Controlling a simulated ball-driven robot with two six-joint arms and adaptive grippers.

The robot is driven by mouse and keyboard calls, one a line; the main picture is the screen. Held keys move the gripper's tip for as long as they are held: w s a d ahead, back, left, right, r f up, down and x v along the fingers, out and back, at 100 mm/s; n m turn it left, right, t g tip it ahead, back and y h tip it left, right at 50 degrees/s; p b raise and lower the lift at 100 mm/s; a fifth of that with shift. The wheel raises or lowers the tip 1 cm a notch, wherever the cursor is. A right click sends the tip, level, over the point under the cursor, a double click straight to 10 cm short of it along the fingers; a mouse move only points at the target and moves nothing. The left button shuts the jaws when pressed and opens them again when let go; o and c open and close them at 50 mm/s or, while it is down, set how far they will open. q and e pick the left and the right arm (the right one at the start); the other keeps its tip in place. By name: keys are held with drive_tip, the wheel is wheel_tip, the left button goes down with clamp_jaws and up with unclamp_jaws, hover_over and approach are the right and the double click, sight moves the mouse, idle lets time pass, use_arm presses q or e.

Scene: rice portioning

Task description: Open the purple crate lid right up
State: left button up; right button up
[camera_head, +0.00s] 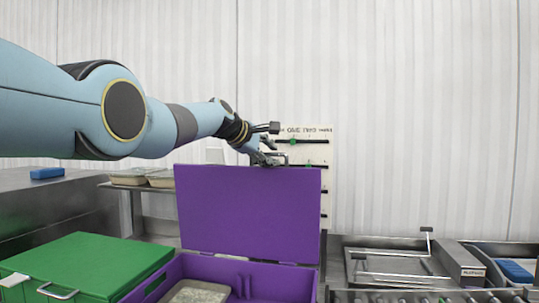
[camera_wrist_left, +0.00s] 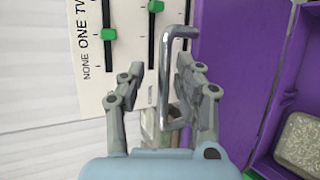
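The purple crate lid (camera_head: 248,212) stands up, close to vertical, at the back of the purple crate (camera_head: 272,283). In the left wrist view the lid (camera_wrist_left: 235,60) is a purple panel with a metal handle (camera_wrist_left: 177,45) on it. My left gripper (camera_head: 268,157) is at the lid's top edge. In the wrist view its fingers (camera_wrist_left: 163,85) are apart, with the handle between them, nearer the right finger. I cannot tell whether that finger touches it. My right gripper is in neither view.
A food tray (camera_head: 196,292) lies inside the crate. A closed green crate (camera_head: 95,262) stands at the left. A board with sliders (camera_head: 312,150) is close behind the lid and my gripper. A metal counter with wire racks (camera_head: 395,262) is at the right.

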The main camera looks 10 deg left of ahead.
use_arm(q)
drive_tip(key=v, duration=1.2)
idle(0.5)
